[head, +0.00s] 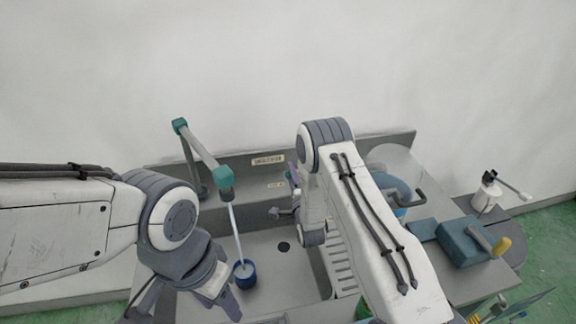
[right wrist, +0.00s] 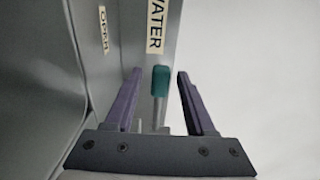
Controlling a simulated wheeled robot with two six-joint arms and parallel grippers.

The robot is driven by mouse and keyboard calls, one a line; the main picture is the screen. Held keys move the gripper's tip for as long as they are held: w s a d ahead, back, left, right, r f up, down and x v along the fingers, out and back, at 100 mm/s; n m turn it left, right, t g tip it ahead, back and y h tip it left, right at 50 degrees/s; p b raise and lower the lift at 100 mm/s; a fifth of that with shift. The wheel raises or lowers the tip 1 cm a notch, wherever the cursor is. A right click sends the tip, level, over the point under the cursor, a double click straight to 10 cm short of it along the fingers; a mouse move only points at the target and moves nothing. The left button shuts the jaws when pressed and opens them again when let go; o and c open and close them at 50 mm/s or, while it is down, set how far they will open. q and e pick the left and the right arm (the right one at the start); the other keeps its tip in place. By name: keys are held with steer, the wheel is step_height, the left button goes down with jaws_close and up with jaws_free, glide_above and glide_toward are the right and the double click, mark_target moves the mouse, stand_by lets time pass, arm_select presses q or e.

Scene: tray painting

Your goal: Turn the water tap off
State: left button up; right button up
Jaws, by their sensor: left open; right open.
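The water tap (head: 204,152) has a grey spout with teal ends and stands over the sink. A pale stream of water (head: 236,232) runs from it into a blue cup (head: 245,281) on the sink floor. In the right wrist view, a teal-ended tap handle (right wrist: 160,82) shows between the two purple fingers of my right gripper (right wrist: 157,82), beside a WATER label (right wrist: 155,25). The fingers stand apart with gaps on both sides. In the head view my right arm mostly hides the handle. My left gripper (head: 232,304) is open, low and close beside the cup.
The sink's back wall (head: 235,165) carries labels, and an OPEN label (right wrist: 104,30) shows near the handle.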

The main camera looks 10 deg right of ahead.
steer(key=shift+w, duration=1.8)
jaws_close()
